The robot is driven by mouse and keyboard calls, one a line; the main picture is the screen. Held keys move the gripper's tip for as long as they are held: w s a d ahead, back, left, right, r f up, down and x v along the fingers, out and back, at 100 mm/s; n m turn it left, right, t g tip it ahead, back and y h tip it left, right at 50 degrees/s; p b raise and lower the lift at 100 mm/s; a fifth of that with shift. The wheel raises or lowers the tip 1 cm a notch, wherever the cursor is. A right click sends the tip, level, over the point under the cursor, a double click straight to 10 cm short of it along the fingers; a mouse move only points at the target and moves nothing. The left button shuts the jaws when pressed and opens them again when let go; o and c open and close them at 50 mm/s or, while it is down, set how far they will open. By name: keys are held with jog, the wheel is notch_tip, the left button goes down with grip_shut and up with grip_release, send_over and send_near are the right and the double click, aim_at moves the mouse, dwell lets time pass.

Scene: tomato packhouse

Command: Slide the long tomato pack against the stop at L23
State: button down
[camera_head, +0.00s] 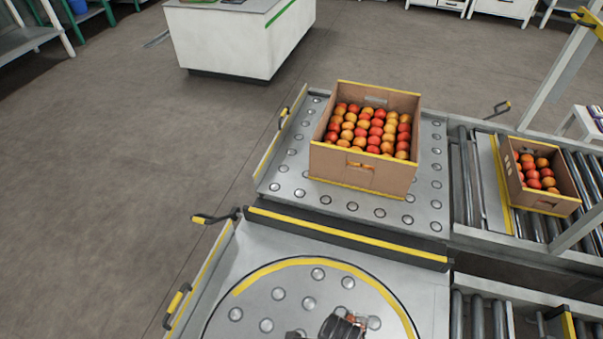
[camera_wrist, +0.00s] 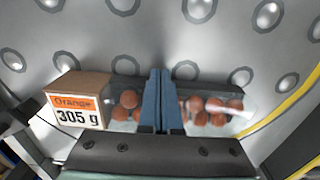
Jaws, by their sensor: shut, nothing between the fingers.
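The long tomato pack (camera_wrist: 122,97) lies on the grey ball-studded surface in the wrist view. It has a cardboard left end, clear film over small red tomatoes, and a white and orange label (camera_wrist: 76,113) reading "Orange 305 g". My gripper (camera_wrist: 161,74) is shut and empty. Its two blue fingers lie together across the middle of the pack in the picture and hide that part; I cannot tell whether they touch it. In the head view my gripper (camera_head: 342,325) is a dark shape at the bottom edge. I see no marking L23 in either view.
A round ball table (camera_head: 252,300) with a yellow arc fills the bottom of the head view. Behind it a second ball table (camera_head: 290,188) bears a large tomato crate (camera_head: 345,177). Roller conveyors with a smaller crate (camera_head: 545,200) stand at the right. Floor at left is clear.

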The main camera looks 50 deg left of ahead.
jog(key=w+d+b, duration=0.1)
jog(key=w+d, duration=0.2)
jog(key=d, duration=0.3)
jog(key=w+d, duration=0.4)
jog(key=d, duration=0.2)
jog(key=w+d+b, duration=0.1)
jog(key=w+d, duration=0.3)
jog(key=d, duration=0.2)
jog(key=shift+f+b, duration=0.15)
jog(key=shift+b, duration=0.2)
jog(key=shift+w+d, duration=0.2)
jog(key=shift+d, duration=0.2)
jog(key=shift+r, duration=0.2)
notch_tip(320, 180, up, 13)
jog(key=p, duration=0.4)
